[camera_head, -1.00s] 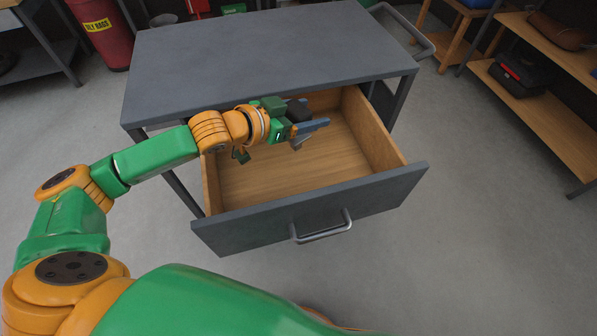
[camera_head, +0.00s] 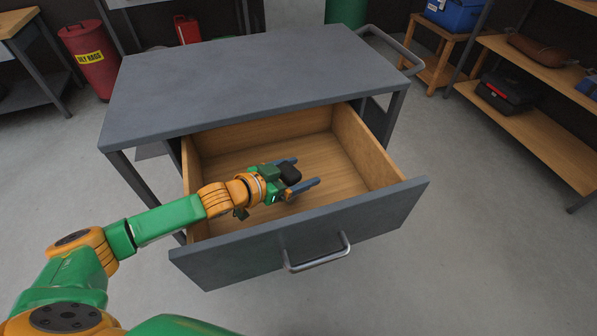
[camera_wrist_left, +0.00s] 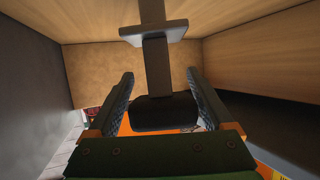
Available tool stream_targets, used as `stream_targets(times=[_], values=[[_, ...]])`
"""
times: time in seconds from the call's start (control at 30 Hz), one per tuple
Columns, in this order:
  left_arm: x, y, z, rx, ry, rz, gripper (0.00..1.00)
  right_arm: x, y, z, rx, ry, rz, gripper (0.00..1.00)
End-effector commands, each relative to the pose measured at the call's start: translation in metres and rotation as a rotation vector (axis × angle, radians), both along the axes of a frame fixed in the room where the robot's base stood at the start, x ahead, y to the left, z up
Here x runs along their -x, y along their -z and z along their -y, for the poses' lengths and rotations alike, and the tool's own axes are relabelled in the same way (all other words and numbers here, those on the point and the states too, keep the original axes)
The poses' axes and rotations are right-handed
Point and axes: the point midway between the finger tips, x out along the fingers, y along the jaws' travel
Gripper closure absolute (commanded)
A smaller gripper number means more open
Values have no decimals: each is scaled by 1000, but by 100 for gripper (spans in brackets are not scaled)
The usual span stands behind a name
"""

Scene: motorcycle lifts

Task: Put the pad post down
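The pad post has a black rounded pad (camera_head: 291,173) that shows between my left gripper's fingers in the head view. In the left wrist view its pad (camera_wrist_left: 165,112) sits between the fingers, and a dark post with a flat cross plate (camera_wrist_left: 153,34) runs from it to the top edge. My left gripper (camera_head: 299,172) is closed around the pad, fingers on both sides, inside the open drawer. Whether the post's far end touches the drawer floor is hidden. My right gripper is out of view.
The wooden drawer (camera_head: 347,183) of the grey table (camera_head: 250,75) is pulled out, with bare floor to the gripper's right. Its grey front (camera_head: 230,253) and side walls surround the hand. A red bin (camera_head: 88,62) and shelves (camera_head: 535,105) stand farther off.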

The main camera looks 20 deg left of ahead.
Motion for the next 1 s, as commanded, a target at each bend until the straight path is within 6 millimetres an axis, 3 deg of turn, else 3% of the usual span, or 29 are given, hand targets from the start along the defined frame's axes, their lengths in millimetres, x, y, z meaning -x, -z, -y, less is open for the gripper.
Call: stream_targets(times=[0.27, 0.6, 1.0], values=[[0, -1, 0, 1, 0, 1, 0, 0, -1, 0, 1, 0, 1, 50], [44, -22, -28, -1, 0, -3, 0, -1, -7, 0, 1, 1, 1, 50], [58, -30, -38, 1, 0, 0, 0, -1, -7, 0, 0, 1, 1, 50]])
